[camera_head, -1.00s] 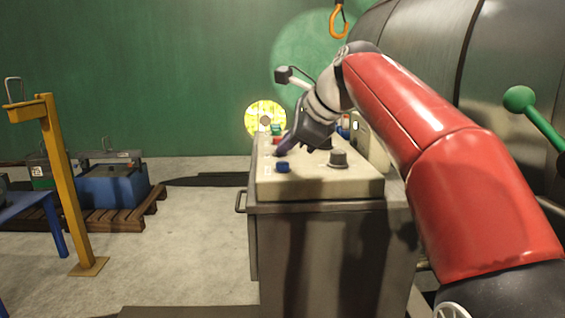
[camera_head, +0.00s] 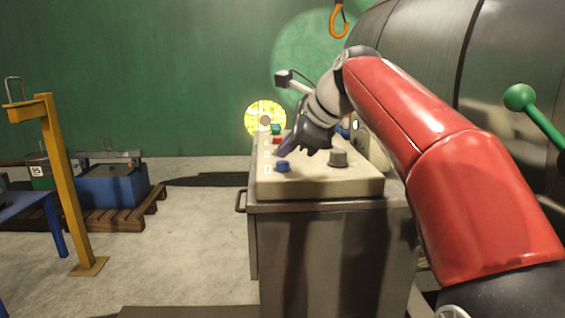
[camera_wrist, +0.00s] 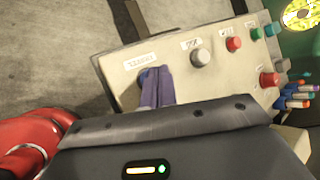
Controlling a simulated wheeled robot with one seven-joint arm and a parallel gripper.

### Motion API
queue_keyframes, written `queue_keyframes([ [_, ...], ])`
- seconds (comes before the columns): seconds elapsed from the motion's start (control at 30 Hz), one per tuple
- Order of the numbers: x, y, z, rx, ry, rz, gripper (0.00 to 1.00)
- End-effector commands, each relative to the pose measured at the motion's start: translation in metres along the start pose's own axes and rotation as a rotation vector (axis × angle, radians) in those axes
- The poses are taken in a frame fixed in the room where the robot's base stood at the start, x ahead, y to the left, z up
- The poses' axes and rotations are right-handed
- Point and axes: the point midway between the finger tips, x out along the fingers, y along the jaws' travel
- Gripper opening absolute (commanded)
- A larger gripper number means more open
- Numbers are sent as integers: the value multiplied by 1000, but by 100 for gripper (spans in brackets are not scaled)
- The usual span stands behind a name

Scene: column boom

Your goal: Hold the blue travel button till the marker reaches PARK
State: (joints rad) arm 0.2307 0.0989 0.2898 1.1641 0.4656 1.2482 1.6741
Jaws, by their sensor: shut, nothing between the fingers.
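The blue button (camera_head: 283,166) is on the near left part of the cream control panel (camera_head: 320,187). In the wrist view only an edge of the blue button (camera_wrist: 145,74) shows beside a white label (camera_wrist: 140,60); the fingers cover the rest. My gripper (camera_head: 281,154) points down at the button, its purple fingers closed together and empty. The fingers (camera_wrist: 157,92) overlap the button in the wrist view; I cannot tell whether they touch it. I cannot make out a marker or the word PARK.
A grey knob (camera_head: 338,158), red button (camera_head: 277,140) and green button (camera_head: 275,129) share the panel. A yellow disc (camera_head: 265,118) shows behind it. An orange hook (camera_head: 339,20) hangs above.

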Motion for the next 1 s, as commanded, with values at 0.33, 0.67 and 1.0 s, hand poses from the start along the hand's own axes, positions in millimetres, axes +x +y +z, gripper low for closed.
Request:
queue_keyframes([
  [0.33, 0, 0, 0, -1, -1, 0, 0],
  [0.67, 3, 2, -2, -1, -1, 1, 0],
  [1.0, 6, 5, -4, -1, -1, 1, 0],
])
